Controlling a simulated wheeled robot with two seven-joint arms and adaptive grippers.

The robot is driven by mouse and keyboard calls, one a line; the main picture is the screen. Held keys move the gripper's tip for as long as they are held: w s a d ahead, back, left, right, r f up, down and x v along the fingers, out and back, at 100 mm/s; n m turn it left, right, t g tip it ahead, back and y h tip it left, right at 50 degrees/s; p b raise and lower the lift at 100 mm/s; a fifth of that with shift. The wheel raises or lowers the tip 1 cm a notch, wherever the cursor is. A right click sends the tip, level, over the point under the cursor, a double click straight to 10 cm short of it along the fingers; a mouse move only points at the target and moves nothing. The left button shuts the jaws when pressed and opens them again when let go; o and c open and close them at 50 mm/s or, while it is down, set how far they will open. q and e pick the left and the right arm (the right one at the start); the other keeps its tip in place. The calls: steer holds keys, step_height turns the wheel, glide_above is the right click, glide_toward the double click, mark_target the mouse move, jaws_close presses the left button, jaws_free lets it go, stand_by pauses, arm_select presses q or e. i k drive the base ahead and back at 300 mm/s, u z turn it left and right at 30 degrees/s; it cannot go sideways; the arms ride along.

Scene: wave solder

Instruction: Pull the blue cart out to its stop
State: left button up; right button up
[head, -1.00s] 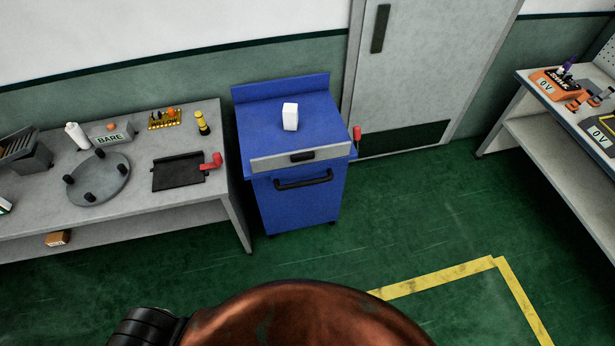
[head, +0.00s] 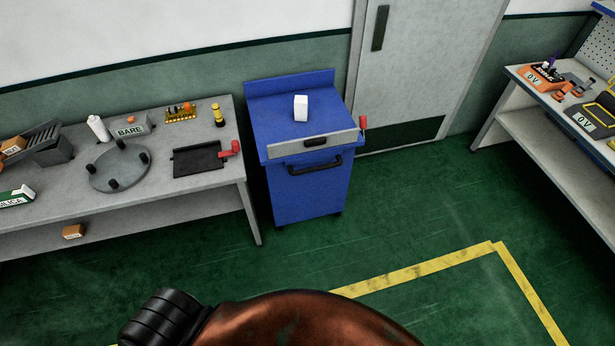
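The blue cart (head: 308,195) stands against the back wall, between the left bench and the grey door. It has a grey drawer front with a small black pull, and a black bar handle (head: 315,167) below it on the front. A white block (head: 301,108) stands on its top, and a red-handled lever (head: 363,123) sticks up at its right side. Neither of my grippers is in view.
A grey bench (head: 215,187) on the left holds a round fixture (head: 120,167), a black plate with a red handle (head: 198,158), and a BARE sign (head: 130,129). Another bench (head: 550,115) stands at the right. The green floor before the cart is clear, with yellow line marking (head: 420,268).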

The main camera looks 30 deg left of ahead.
mark_target(302, 186)
steer(key=u, duration=0.85)
steer(key=i, duration=0.25)
